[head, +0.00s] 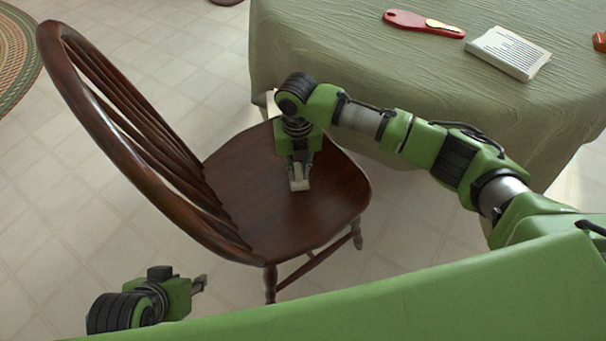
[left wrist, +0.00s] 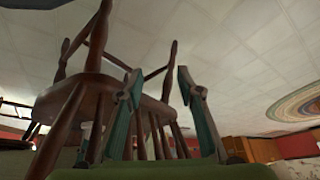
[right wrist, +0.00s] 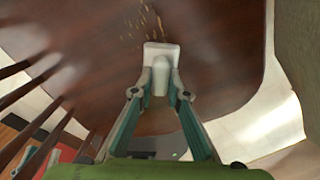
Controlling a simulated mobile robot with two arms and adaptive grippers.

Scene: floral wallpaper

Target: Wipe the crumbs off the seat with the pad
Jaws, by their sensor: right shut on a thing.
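The dark wooden chair's seat (head: 330,200) is in the middle of the head view. It also fills much of the right wrist view (right wrist: 225,60). My right gripper (head: 299,178) is over the seat, shut on the white pad (right wrist: 161,52) by its narrow grip. The pad is at or just above the seat; contact is hard to tell. Orange-brown crumbs (right wrist: 150,18) lie on the seat just beyond the pad in the right wrist view. I cannot make them out in the head view. My left gripper (left wrist: 158,85) is open and empty, low beside the chair.
The chair's spindled back (head: 140,140) rises at the seat's left. Tiled floor lies open at the left.

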